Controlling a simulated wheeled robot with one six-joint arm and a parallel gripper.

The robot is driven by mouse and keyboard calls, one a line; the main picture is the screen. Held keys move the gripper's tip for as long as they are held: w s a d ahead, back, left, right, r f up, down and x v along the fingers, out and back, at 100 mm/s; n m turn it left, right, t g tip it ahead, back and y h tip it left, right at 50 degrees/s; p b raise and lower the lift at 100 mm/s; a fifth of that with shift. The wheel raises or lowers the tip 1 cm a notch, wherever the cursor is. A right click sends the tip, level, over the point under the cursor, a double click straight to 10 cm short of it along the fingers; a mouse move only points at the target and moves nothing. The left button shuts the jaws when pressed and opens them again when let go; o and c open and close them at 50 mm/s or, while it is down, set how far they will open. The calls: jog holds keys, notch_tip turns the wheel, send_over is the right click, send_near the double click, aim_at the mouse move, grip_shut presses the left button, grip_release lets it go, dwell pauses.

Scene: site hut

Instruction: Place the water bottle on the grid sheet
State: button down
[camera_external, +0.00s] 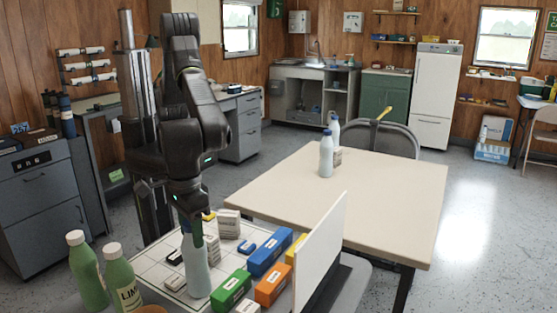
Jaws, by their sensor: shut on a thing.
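The water bottle (196,270) is pale blue-white and upright near the front of the near table. My gripper (191,226) points down from above and is shut on the bottle's top, hiding its cap and neck. The grid sheet (151,268) is white with dark lines and lies flat on the near table. The bottle stands in front of or over the sheet's front right part. I cannot tell whether its base touches the sheet.
Two green bottles (86,272) stand at the front left. Green (231,290), blue (269,254) and orange (272,286) boxes lie right of the bottle, beside an upright white panel (322,252). A pale box (229,223) stands behind. The larger table (385,200) is mostly clear.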

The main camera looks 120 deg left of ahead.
jog(key=c, duration=0.7)
grip_release()
jog(key=shift+c, duration=0.2)
notch_tip(320, 180, up, 12)
jog(key=b, duration=0.1)
jog(key=shift+b, duration=0.35)
